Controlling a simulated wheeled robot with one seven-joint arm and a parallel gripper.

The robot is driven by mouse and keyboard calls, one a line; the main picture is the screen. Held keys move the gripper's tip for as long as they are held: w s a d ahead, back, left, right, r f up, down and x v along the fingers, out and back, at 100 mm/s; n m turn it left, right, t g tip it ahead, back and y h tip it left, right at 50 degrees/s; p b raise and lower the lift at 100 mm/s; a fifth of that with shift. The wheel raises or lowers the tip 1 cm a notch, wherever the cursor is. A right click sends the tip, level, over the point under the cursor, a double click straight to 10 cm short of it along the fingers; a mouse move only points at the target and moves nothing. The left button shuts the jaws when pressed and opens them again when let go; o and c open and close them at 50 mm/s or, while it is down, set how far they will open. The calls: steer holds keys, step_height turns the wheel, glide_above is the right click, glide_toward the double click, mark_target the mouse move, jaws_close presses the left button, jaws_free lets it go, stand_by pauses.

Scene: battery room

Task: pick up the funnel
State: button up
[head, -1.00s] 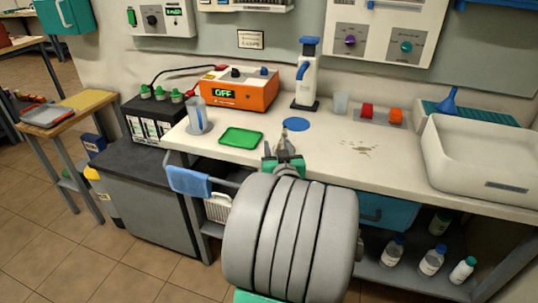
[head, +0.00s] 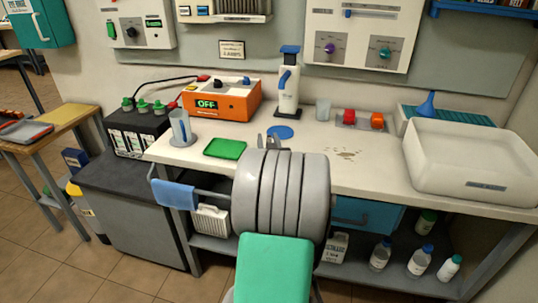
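The blue funnel (head: 427,105) is at the right back of the bench. It stands wide end down, spout up, at the teal rack behind the white basin, which hides its lower edge. My gripper (head: 271,141) is over the middle of the bench near the blue disc, well to the left of the funnel. Its grey fingers look apart with nothing between them. My own arm hides most of the gripper's body.
The white basin (head: 470,163) stands in front of the teal rack (head: 460,116).

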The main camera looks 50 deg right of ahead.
jaws_close()
steer(key=shift+f, duration=0.1)
stand_by(0.4)
